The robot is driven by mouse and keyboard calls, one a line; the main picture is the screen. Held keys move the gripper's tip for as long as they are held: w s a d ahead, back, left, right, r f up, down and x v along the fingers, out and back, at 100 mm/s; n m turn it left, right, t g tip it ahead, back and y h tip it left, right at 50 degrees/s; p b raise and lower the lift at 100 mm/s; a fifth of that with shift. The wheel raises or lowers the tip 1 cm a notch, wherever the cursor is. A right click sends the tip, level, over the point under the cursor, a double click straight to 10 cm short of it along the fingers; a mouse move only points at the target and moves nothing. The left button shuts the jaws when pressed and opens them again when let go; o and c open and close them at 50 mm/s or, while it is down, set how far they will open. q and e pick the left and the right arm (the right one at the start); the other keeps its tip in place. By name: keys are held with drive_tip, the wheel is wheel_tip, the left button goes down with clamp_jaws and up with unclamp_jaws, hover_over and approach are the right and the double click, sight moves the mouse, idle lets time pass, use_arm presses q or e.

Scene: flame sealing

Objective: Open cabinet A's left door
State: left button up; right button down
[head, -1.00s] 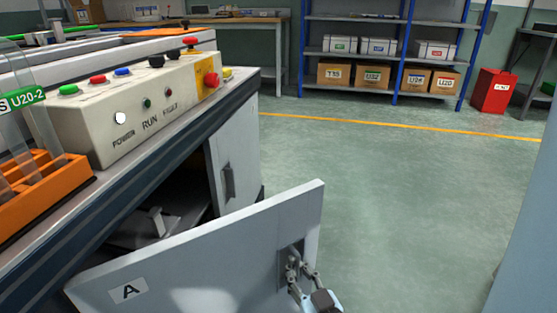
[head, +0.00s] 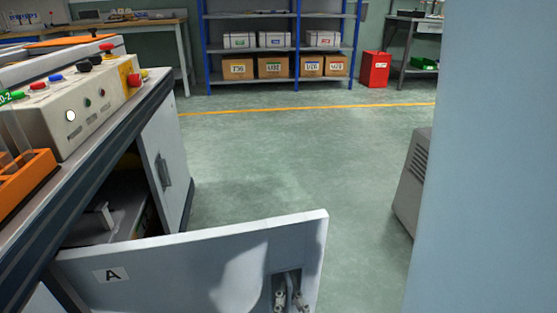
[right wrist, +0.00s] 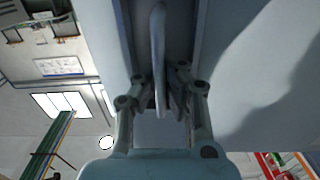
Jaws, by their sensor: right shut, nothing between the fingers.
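The cabinet door marked A (head: 200,262) stands wide open, swung out from the cabinet front across the bottom of the head view. Its handle (right wrist: 158,45) runs between the finger links in the right wrist view. My right gripper (head: 290,299) is at this handle, near the door's free edge; its fingers are shut with nothing clamped between them. The right wrist view shows the fingers (right wrist: 166,98) close around or beside the handle; exact contact is unclear. The other door (head: 168,165) is closed, with its own handle (head: 164,170). My left gripper is not in view.
The cabinet opening (head: 110,215) shows items on an inner shelf. A control box (head: 85,110) and orange rack (head: 25,180) sit on top. Green floor (head: 290,160) beyond the door is clear. A grey vented unit (head: 408,180) and a large pale surface (head: 490,180) stand at right.

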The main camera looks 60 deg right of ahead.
drive_tip(key=shift+s+a, duration=0.25)
drive_tip(key=c, duration=1.4)
unclamp_jaws()
